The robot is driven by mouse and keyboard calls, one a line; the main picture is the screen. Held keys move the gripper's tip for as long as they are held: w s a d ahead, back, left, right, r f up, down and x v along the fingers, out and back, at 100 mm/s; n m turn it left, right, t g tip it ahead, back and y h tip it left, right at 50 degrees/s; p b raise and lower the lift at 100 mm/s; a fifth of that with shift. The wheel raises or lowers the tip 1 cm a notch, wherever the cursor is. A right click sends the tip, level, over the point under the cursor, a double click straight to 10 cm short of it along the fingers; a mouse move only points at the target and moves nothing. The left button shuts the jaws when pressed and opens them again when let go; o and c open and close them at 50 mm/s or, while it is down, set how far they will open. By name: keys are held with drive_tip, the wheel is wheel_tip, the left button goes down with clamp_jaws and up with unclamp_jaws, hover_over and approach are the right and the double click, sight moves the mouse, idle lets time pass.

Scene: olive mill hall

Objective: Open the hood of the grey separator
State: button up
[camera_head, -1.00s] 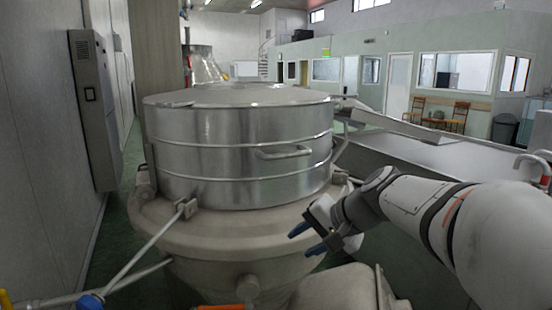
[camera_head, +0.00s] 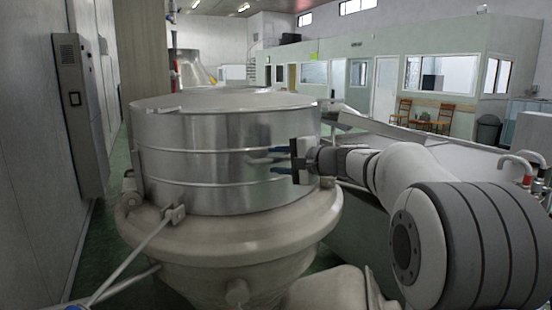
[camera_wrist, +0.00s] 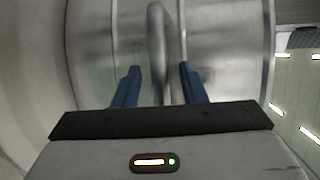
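The grey separator has a shiny metal drum-shaped hood (camera_head: 190,150) on a wide, pale base (camera_head: 240,240). The hood is down, its rim level on the base. My gripper (camera_head: 268,160) is at the front right of the hood, fingers pointing left along its wall. In the wrist view the hood's bar handle (camera_wrist: 158,50) runs between my two blue fingers (camera_wrist: 160,86), with a gap on each side. My gripper is open. In the head view the fingers cover most of the handle, so depth around it is hard to tell.
A grey cabinet (camera_head: 80,110) is on the left wall. A metal trough (camera_head: 440,155) lies behind my arm on the right. Chairs (camera_head: 444,116) and an office wall (camera_head: 430,60) are farther back. Green floor shows left of the separator.

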drive_tip(key=shift+w+a+f, duration=0.1)
drive_tip(key=shift+w+a, duration=0.25)
drive_tip(key=shift+a, duration=0.05)
drive_tip(key=shift+c, duration=0.2)
clamp_jaws()
